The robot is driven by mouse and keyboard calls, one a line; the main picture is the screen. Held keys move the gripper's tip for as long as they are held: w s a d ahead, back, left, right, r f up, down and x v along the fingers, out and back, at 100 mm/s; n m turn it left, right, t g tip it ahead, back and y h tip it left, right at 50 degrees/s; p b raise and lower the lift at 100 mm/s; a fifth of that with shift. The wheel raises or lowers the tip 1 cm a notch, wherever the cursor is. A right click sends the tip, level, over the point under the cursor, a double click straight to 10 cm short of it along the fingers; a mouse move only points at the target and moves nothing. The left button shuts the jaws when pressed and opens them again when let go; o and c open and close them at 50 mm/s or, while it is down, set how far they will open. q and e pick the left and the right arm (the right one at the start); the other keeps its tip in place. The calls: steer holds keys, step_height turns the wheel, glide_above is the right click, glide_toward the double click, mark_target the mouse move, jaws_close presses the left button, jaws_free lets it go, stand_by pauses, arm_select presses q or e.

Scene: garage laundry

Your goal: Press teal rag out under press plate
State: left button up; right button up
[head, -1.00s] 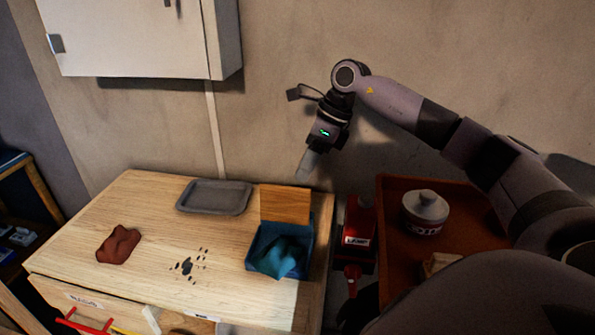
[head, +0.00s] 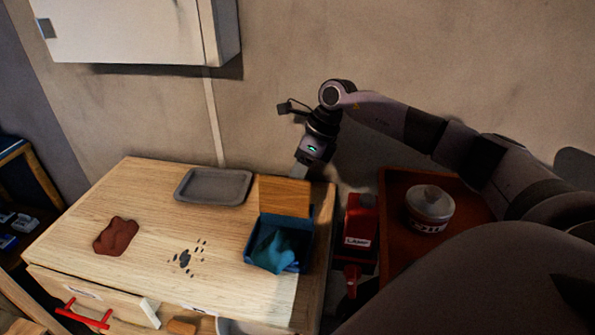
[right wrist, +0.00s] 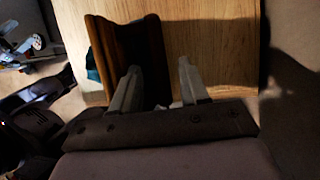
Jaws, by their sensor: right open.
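The teal rag (head: 272,251) lies crumpled in a blue open box (head: 252,249) at the right end of the wooden worktop, partly over its front rim. The wooden press plate (head: 285,196) stands tilted up at the back of the box. My right gripper (head: 299,165) is just behind and above the plate's top edge. In the right wrist view, my right gripper (right wrist: 158,82) is open, with the brown plate (right wrist: 124,45) close to its left finger; contact cannot be told. A sliver of teal shows left of the plate there. My left gripper is not in view.
A grey tray (head: 213,187) lies at the back of the worktop (head: 145,195). A rust-red rag (head: 116,236) and dark spots (head: 185,258) are to the left. A red lamp box (head: 360,220) and a tray with a lidded jar (head: 430,207) stand right.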

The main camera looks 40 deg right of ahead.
mark_target(291, 185)
jaws_close()
steer(key=shift+s+a+r+t+h, duration=0.25)
steer(key=shift+a+t+h, duration=0.15)
steer(key=shift+h, duration=0.1)
steer(key=s+a+t+h+b, duration=0.1)
steer(key=b, duration=0.1)
steer(key=s+a+n+t+h+b, duration=0.1)
steer(key=h+b, duration=0.1)
steer(key=shift+a+r+t+b, duration=0.3)
steer(key=shift+r, duration=0.1)
steer(key=shift+s+a+b, duration=0.25)
steer(key=shift+a+b, duration=0.05)
steer(key=shift+b, duration=0.05)
steer(key=shift+s+a+r, duration=0.1)
steer(key=shift+a, duration=0.05)
steer(key=shift+s, duration=0.1)
